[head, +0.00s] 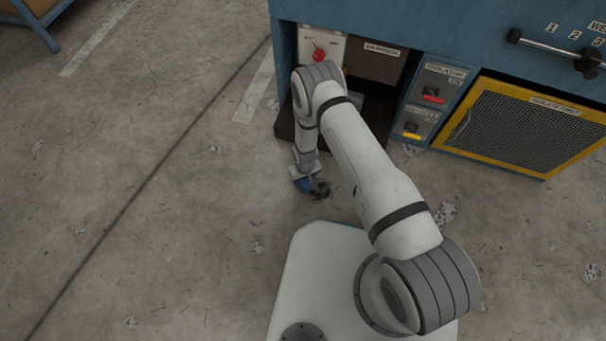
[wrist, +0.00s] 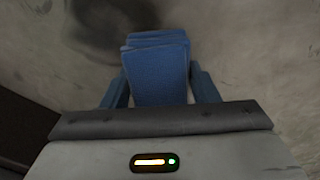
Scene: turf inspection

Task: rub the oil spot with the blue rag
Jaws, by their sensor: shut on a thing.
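The folded blue rag (wrist: 158,72) is held between the two blue fingers of my gripper (wrist: 160,84). In the head view the rag (head: 304,185) shows small and blue at the end of my gripper (head: 302,174), low over the concrete floor. The dark oil spot (head: 321,190) lies on the floor just right of the rag. In the wrist view the oil spot (wrist: 110,25) is a blurred dark patch beyond the rag and to its left, partly covered by it. I cannot tell whether the rag touches the floor.
A blue machine cabinet (head: 400,45) stands behind, with a red knob (head: 319,55), isolator switches (head: 432,96) and a yellow-framed mesh panel (head: 515,125). A dark low ledge (head: 287,125) is close behind my gripper. The floor to the left is open, with small debris flakes.

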